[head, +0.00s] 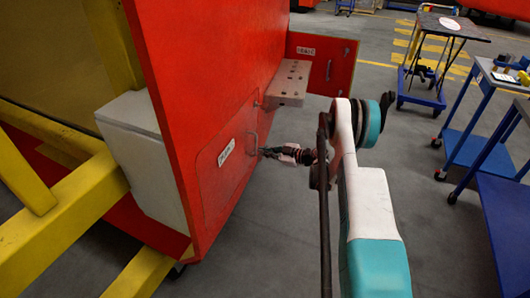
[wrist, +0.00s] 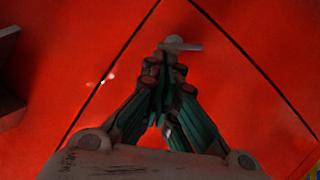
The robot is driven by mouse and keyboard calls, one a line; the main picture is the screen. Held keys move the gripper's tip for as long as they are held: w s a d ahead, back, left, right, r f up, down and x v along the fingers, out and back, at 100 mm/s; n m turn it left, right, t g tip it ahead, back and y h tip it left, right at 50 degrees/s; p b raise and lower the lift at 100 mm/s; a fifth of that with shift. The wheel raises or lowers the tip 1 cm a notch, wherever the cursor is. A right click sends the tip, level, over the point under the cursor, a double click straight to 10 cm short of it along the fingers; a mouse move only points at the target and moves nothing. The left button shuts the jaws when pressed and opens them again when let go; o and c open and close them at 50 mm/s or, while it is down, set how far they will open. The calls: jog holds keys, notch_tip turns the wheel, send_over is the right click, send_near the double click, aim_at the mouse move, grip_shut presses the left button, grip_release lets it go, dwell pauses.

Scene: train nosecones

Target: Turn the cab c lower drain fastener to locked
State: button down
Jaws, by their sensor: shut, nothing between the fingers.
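The lower drain fastener (wrist: 178,44) is a small grey piece with a short bar pointing right in the wrist view. It sits on the red panel, near the corner where two dark seams meet. My gripper (wrist: 169,66) is shut and empty, its fingertips just below the fastener in that picture; whether they touch it I cannot tell.
A perforated bracket (head: 290,80) juts from the red cab above my gripper. An open red door (head: 322,62) stands behind it. Yellow beams (head: 60,235) and a white box (head: 143,150) are at left. Blue carts (head: 485,150) stand at right, with bare floor between.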

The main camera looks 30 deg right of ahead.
jog(key=shift+w+d+m+g+y, duration=0.25)
jog(key=shift+d+m+g+y, duration=0.05)
jog(key=shift+m, duration=0.6)
dwell(0.7)
jog(key=shift+w+d, duration=0.1)
dwell(1.6)
